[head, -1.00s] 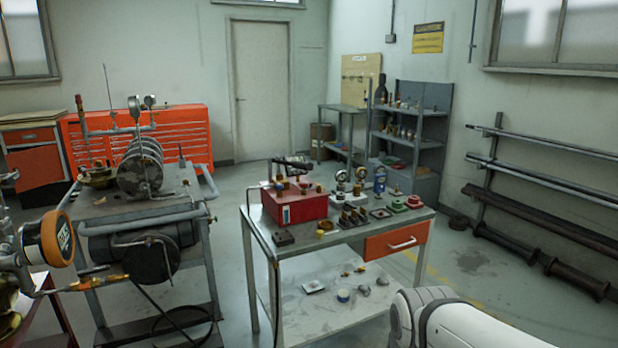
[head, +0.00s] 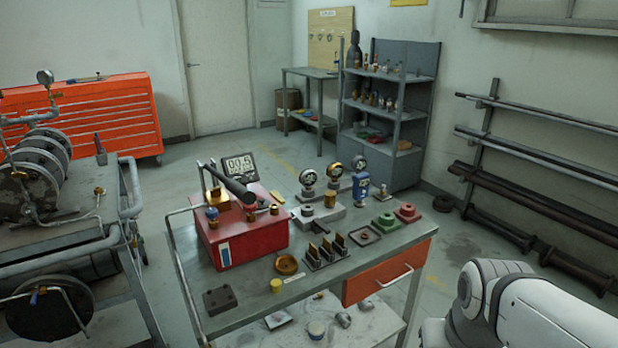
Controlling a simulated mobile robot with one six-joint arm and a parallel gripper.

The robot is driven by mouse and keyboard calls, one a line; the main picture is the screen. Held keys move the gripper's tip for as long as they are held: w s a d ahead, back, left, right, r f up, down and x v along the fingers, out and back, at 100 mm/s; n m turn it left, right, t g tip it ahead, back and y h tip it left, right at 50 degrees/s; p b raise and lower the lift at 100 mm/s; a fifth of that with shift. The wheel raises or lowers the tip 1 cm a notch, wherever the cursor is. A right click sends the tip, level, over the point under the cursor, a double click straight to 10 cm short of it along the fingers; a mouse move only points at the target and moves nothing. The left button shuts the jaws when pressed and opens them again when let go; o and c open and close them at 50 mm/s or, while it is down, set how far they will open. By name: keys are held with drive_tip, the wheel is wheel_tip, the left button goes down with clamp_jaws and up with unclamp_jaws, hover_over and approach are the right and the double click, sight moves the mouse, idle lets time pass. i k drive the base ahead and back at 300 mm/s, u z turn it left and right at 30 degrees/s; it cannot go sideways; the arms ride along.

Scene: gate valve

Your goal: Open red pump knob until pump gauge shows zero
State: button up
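The red pump (head: 238,238) is a box on the metal workbench, with a black handle lever (head: 232,182) slanting over its top. Several small brass fittings and knobs sit along the pump's top. One has a blue cap (head: 212,213), and one looks reddish (head: 250,212), perhaps the red pump knob; I cannot be sure at this size. My gripper is not in view. Only a white part of my arm shows at the lower right, apart from the bench.
The workbench (head: 225,318) also holds dial gauges (head: 308,178), a blue device (head: 360,187), green (head: 385,221) and red (head: 407,212) fittings and a dark block (head: 220,300). A pipe rig (head: 75,245) stands at left.

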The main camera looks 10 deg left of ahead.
sight(251, 207)
drive_tip(key=u, duration=0.2)
drive_tip(key=i, duration=0.85)
drive_tip(key=u, duration=0.5)
drive_tip(key=k, duration=0.9)
drive_tip(key=u, duration=0.2)
drive_tip(key=i, duration=0.9)
drive_tip(key=z, duration=0.05)
